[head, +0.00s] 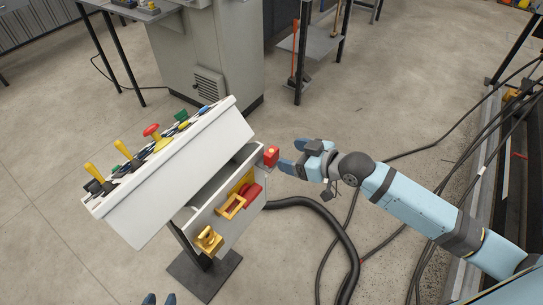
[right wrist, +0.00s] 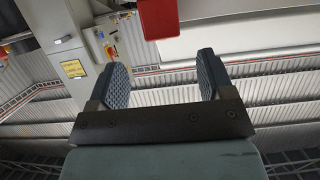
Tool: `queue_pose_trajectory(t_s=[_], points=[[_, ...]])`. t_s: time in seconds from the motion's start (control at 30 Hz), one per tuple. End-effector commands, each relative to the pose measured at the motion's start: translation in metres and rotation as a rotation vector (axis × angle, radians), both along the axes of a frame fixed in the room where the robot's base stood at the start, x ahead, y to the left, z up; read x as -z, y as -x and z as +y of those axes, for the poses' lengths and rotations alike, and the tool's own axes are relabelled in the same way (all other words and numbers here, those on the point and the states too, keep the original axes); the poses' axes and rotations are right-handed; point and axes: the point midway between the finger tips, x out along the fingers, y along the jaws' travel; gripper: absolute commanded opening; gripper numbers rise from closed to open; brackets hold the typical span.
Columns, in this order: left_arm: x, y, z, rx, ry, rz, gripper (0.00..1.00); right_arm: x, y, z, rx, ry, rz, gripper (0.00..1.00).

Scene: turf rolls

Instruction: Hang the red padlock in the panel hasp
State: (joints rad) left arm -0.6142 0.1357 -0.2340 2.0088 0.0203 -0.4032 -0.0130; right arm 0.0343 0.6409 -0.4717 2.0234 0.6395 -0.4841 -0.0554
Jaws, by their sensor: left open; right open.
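The red padlock (head: 271,156) is at the right end of the console's lower front panel (head: 228,222); I cannot tell what holds it there. It also shows at the top of the right wrist view (right wrist: 158,18), beyond and between the fingertips. My right gripper (head: 293,156) is open and empty, just right of the padlock and apart from it. A yellow bracket (head: 232,207), which may be the hasp, is mid-panel; its opening is hard to make out. My left gripper (head: 160,299) shows only its two fingertips at the bottom edge, apart and empty.
A red rotary knob (head: 251,192) and a yellow fitting (head: 208,240) flank the bracket. The console's sloped top (head: 180,155) carries levers and buttons. A thick black hose (head: 335,225) and cables run over the floor at right. A grey cabinet (head: 215,45) stands behind.

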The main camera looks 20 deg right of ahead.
Motion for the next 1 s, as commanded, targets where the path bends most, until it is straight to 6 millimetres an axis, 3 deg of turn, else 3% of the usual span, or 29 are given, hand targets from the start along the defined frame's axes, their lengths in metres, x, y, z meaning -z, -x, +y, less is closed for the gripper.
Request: queue_pose_trajectory(t_s=[0.6, 0.87, 1.0], points=[[-0.004, -0.001, 0.0, 0.001, -0.002, -0.007, 0.43, 0.025, -0.048, 0.043, 0.001, 0.001, -0.001, 0.74], [-0.003, -0.001, 0.0, 0.001, -0.002, -0.006, 0.43, 0.026, -0.05, 0.045, 0.001, 0.002, 0.0, 0.74], [-0.003, -0.001, 0.0, 0.002, -0.002, -0.005, 0.43, 0.026, -0.049, 0.044, 0.001, 0.002, 0.0, 0.45]])
